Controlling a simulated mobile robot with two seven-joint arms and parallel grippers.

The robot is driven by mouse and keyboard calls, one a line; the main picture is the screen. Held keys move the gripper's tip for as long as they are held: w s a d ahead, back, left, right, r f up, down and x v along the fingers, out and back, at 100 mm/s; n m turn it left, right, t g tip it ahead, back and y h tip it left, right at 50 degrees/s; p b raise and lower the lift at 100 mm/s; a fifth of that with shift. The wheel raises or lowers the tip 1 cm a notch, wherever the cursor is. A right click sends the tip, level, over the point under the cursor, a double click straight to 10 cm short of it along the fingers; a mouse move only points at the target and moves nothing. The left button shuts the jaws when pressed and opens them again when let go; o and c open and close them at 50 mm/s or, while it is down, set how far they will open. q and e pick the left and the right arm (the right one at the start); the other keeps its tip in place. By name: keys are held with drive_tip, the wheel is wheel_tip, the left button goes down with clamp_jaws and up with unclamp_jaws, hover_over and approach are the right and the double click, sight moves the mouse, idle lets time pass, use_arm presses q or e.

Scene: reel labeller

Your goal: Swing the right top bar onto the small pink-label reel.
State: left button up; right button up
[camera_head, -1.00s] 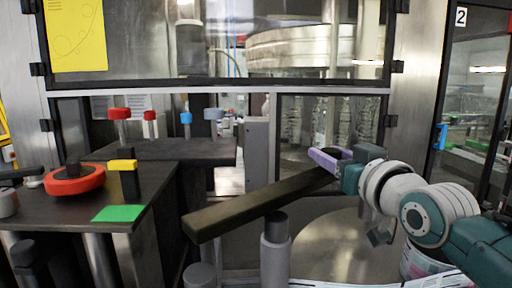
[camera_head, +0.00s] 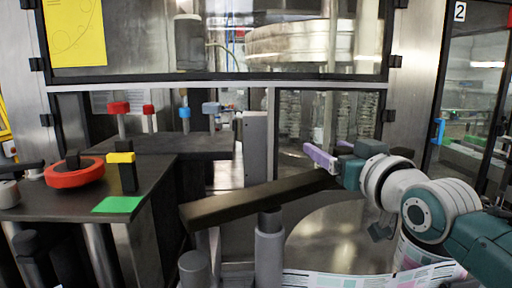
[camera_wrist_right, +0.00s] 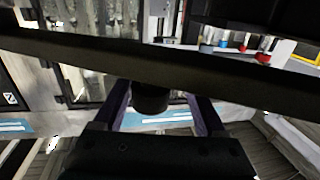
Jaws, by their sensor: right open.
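The right top bar (camera_head: 245,200) is a long dark bar, slanting up to the right over a grey post (camera_head: 269,250). My right gripper (camera_head: 324,158), with purple fingers, is at the bar's right end. In the wrist view, the open fingers (camera_wrist_right: 162,108) stand on either side of a short dark knob (camera_wrist_right: 151,98) below the bar (camera_wrist_right: 220,80), without clear contact. A reel (camera_head: 345,235) with a silvery round top and a printed pink and teal label strip lies below the bar's right end. I cannot tell whether it is the small pink-label reel. My left gripper is out of view.
A dark table (camera_head: 50,205) at left holds a red ring-shaped part (camera_head: 75,175), a yellow-topped block (camera_head: 122,170) and a green pad (camera_head: 117,204). A second grey post (camera_head: 194,268) stands at front. The glazed machine frame (camera_head: 230,83) closes off the back.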

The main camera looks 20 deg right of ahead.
drive_tip(key=s+b, duration=0.2)
drive_tip(key=s, duration=0.8)
drive_tip(key=shift+a, duration=0.45)
